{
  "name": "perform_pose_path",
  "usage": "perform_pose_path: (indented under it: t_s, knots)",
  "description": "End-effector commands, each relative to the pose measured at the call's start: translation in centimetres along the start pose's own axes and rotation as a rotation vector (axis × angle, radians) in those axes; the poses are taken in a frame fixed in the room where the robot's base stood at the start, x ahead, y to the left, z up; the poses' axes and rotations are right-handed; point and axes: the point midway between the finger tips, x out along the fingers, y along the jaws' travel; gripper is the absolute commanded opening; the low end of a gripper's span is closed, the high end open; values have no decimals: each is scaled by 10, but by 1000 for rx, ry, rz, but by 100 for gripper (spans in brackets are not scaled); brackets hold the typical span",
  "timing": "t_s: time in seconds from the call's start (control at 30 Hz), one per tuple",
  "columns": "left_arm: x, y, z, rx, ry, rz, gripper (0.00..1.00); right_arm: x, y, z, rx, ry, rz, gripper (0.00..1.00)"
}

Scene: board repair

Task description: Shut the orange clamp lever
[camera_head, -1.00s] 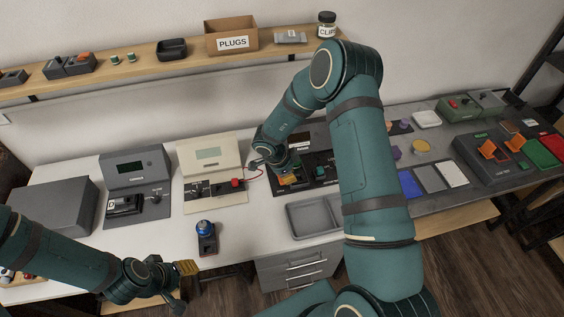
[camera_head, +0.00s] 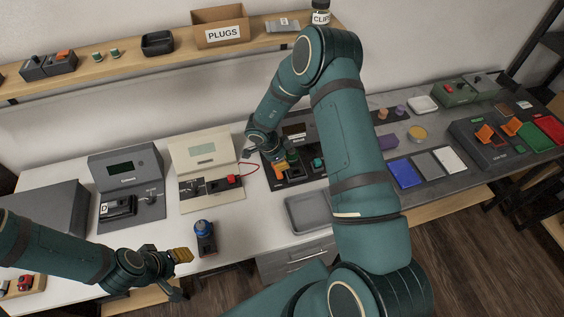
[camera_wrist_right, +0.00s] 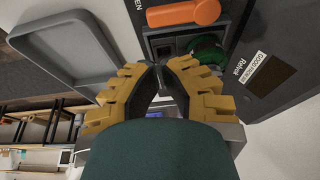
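The orange clamp lever (camera_wrist_right: 183,13) shows at the top of the right wrist view, on a dark fixture (camera_wrist_right: 262,45) with "OPEN" and "Retest" lettering. In the head view a bit of orange, likely the lever (camera_head: 279,173), shows below my right gripper (camera_head: 281,160), partly covered. In the wrist view my right gripper (camera_wrist_right: 161,68) has its yellow fingers drawn together at the tips, with nothing seen between them. The lever lies beyond the tips, apart from them in the picture. My left gripper (camera_head: 182,256) is by the bench's front edge, away from the fixture; its finger gap is unclear.
A grey tray (camera_wrist_right: 70,47) sits beside the fixture. A green part (camera_wrist_right: 207,50) is on the fixture near the lever. A cream device (camera_head: 197,158) with a red lead stands left of the fixture. A blue-topped item (camera_head: 204,238) stands near my left gripper.

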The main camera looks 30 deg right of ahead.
Motion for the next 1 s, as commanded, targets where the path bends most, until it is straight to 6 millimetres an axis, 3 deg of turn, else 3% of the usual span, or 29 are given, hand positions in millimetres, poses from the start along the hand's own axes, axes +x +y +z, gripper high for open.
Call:
perform_pose_path:
  t_s: [0.2,0.4,1.0]
  knots:
    - [4,-2,0,0,0,-1,47,42,1,0,0,1,3,0]
    - [6,-2,1,0,0,-1,47,65,0,0,0,0,1,0]
    - [6,-2,1,0,0,-1,47,73,0,0,7,-1,2,0]
